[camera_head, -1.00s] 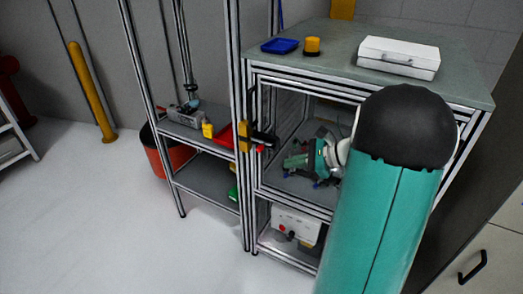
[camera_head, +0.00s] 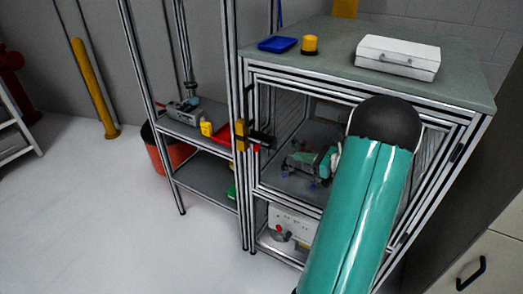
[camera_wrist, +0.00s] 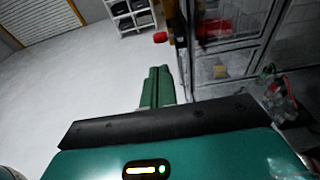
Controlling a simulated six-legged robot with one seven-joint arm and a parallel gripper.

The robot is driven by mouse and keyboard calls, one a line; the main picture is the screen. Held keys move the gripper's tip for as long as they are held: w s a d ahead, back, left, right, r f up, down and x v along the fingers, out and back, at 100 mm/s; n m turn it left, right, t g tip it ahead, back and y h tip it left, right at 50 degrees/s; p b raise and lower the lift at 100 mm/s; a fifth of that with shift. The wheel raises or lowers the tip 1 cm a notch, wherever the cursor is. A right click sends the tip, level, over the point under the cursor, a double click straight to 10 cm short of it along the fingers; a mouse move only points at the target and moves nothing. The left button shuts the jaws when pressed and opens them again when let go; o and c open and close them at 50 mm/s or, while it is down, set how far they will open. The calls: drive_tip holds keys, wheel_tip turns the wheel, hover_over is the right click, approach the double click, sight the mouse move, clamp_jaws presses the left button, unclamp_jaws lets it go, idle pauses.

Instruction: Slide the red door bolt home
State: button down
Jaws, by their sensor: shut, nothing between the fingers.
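The red end of the door bolt (camera_wrist: 160,37) shows in the wrist view, beside a yellow-orange bracket (camera_wrist: 180,30) at the glazed door's edge. In the head view, a dark bolt bar (camera_head: 263,140) sits by the yellow bracket (camera_head: 241,135) on the cabinet's left post. My gripper (camera_wrist: 158,72) has its green fingers together in the wrist view, with nothing between them. The fingertips appear below the red end in the picture, apart from it. In the head view, my arm hides much of the cabinet front, and I cannot make out the fingers.
The cabinet top (camera_head: 350,92) holds a blue tray (camera_head: 278,44), a yellow-black object (camera_head: 310,45) and a white case (camera_head: 398,57). An open shelf (camera_head: 205,178) stands left of the cabinet, with a red-orange bin (camera_head: 160,155) behind it.

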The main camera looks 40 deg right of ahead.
sight(258, 147)
drive_tip(key=x, duration=1.3)
drive_tip(key=shift+w, duration=0.3)
drive_tip(key=shift+a, duration=0.1)
drive_tip(key=shift+r+x, duration=0.15)
drive_tip(key=shift+x, duration=0.65)
drive_tip(key=shift+r+x, duration=0.15)
drive_tip(key=shift+x, duration=0.6)
drive_tip(key=shift+w, duration=0.15)
